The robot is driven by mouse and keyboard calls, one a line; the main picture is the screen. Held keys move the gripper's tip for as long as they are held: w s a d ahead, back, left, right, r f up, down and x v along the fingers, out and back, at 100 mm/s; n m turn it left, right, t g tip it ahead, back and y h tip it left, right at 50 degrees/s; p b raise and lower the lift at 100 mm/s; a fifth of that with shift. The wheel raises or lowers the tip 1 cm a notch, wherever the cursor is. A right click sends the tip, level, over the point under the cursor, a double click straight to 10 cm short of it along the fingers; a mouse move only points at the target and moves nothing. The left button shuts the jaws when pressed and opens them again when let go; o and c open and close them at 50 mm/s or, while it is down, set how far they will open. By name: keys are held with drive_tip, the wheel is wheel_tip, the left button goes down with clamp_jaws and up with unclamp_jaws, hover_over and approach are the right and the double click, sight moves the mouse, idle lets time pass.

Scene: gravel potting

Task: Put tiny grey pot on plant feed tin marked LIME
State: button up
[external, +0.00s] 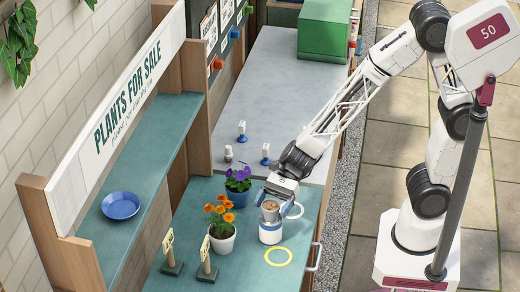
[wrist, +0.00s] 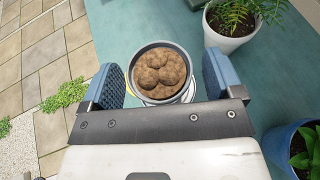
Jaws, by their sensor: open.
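The tiny grey pot (external: 269,215), filled with brown rounded gravel, stands upright on top of a white and blue tin (external: 270,234) in the external view. The tin's marking cannot be read. In the wrist view the pot's round grey rim (wrist: 135,62) lies between my two blue fingers. My gripper (external: 279,205) is open around the pot, and the wrist view shows a gap on each side of it (wrist: 163,80). The pot hides most of the tin from the wrist camera.
A white pot of orange flowers (external: 222,243) stands left of the tin, and a blue pot of purple flowers (external: 237,194) behind. Two small signs (external: 207,268) stand at the front left. A yellow ring (external: 278,257) marks clear teal surface in front of the tin.

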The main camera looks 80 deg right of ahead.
drive_tip(key=v, duration=1.1)
drive_tip(key=shift+d+r, duration=0.15)
drive_tip(key=shift+d, duration=0.1)
drive_tip(key=shift+s, duration=0.1)
idle(0.5)
drive_tip(key=s+d+r+n+h, duration=0.4)
drive_tip(key=s+d+n+h, duration=0.2)
drive_tip(key=s+d+n, duration=0.2)
drive_tip(key=s+d+r+n+g+h, duration=0.1)
drive_tip(key=s+d+r+n+h, duration=0.3)
drive_tip(key=s+d+n+h, duration=0.3)
drive_tip(key=s+d+n, duration=0.1)
drive_tip(key=s+n, duration=0.2)
drive_tip(key=n, duration=0.3)
drive_tip(key=shift+d+r+g, duration=0.3)
drive_tip(key=shift+r, duration=0.05)
